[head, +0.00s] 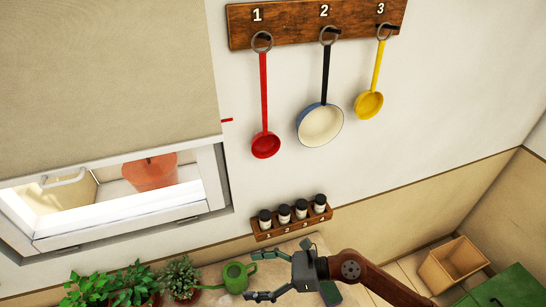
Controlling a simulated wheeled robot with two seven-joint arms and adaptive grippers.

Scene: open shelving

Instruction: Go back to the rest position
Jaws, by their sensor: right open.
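My right gripper (268,275) is at the bottom middle of the head view, on an arm that comes in from the lower right. Its fingers point left and are spread apart, with nothing seen between them. It is just right of a green watering can (236,277); I cannot tell whether they touch. My left gripper is not in view.
A wooden rack (292,219) with several numbered jars is on the wall above the gripper. A red ladle (265,105), a pan (320,125) and a yellow ladle (369,104) hang from a numbered board (290,27). Potted plants (130,287) stand lower left; a wooden box (452,264) lower right.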

